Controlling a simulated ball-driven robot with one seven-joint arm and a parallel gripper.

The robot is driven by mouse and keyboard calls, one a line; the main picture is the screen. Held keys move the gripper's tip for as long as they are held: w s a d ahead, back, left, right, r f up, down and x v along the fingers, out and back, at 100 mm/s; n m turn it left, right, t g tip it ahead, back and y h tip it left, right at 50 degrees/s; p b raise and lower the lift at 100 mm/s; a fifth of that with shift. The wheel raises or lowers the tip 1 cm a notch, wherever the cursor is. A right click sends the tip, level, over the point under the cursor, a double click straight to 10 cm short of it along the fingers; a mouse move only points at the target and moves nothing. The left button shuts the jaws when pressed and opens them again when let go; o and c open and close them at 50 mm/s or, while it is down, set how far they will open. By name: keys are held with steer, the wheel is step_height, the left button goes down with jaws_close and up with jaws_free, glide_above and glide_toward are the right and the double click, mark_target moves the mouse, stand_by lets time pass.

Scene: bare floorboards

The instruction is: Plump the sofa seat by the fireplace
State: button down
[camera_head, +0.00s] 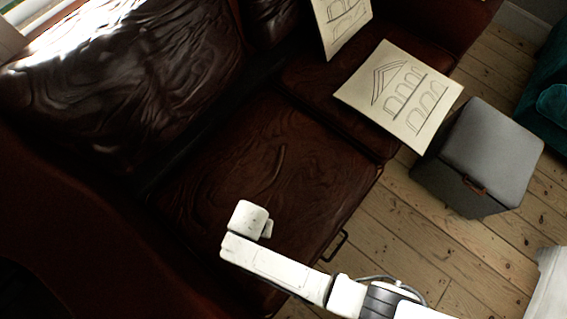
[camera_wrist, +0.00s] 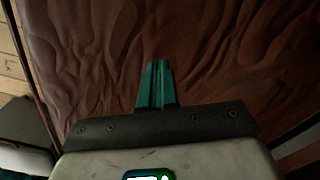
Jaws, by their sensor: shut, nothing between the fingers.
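A dark brown leather sofa fills much of the head view, with a wrinkled near seat cushion (camera_head: 265,160) and a glossy back cushion (camera_head: 125,75). My white arm reaches over the near part of the seat from the lower right; my gripper's fingers cannot be made out there. In the wrist view, my gripper (camera_wrist: 157,72) has its green fingers shut and empty, in front of the creased brown seat leather (camera_wrist: 215,50). Whether the fingertips touch the leather I cannot tell. No fireplace shows in either view.
One sheet with a building drawing (camera_head: 400,95) lies on the far seat; another sheet (camera_head: 340,20) leans behind it. A grey storage cube (camera_head: 490,150) stands before the sofa. A teal seat (camera_head: 550,100) is at the right. Floorboards (camera_head: 400,235) between are partly clear.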

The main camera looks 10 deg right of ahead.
steer(key=shift+r+p, duration=1.5)
steer(key=shift+p, duration=0.2)
step_height(320, 180, up, 6)
steer(key=p, duration=0.5)
steer(key=shift+p, duration=0.4)
